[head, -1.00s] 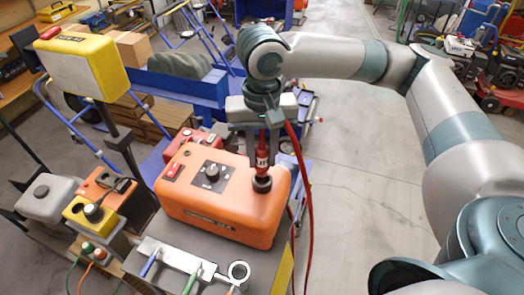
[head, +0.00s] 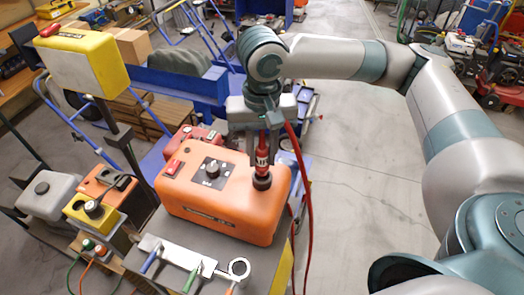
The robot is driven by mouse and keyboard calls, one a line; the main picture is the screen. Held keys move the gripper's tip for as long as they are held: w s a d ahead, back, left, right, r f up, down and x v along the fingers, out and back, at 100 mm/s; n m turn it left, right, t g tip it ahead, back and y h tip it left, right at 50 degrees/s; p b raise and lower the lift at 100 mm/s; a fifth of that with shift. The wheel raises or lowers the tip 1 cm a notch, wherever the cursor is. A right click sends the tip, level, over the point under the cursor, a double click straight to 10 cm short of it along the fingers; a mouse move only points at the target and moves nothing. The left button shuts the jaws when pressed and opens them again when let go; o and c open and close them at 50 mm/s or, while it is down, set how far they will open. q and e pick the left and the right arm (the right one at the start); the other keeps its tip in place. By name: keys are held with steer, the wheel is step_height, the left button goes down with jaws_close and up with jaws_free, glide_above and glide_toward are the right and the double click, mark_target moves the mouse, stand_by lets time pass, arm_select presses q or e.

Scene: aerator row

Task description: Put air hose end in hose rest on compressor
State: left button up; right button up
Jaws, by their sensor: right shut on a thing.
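The orange compressor (head: 225,207) stands on a grey-topped stand, with a dial and a red switch on its top. My right gripper (head: 260,150) points down over the right end of the compressor. It is shut on the red air hose end (head: 262,152), which is upright. The lower tip of the hose end is at a dark round rest (head: 262,181) on the compressor's top; I cannot tell how deep it sits. The red hose (head: 306,210) hangs down to the right of the compressor. My left gripper is not in view.
A ring-ended metal holder (head: 238,268) with coloured handles lies in front of the compressor. A yellow box (head: 85,65) on a post stands at the left, above a yellow unit with a black knob (head: 93,208). Open floor (head: 350,185) is at the right.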

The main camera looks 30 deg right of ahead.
steer(key=shift+f, duration=1.75)
steer(key=o, duration=1.1)
steer(key=shift+o, duration=0.2)
step_height(320, 180, up, 17)
steer(key=b, duration=0.3)
steer(key=shift+r+b, duration=0.2)
steer(key=shift+b, duration=0.1)
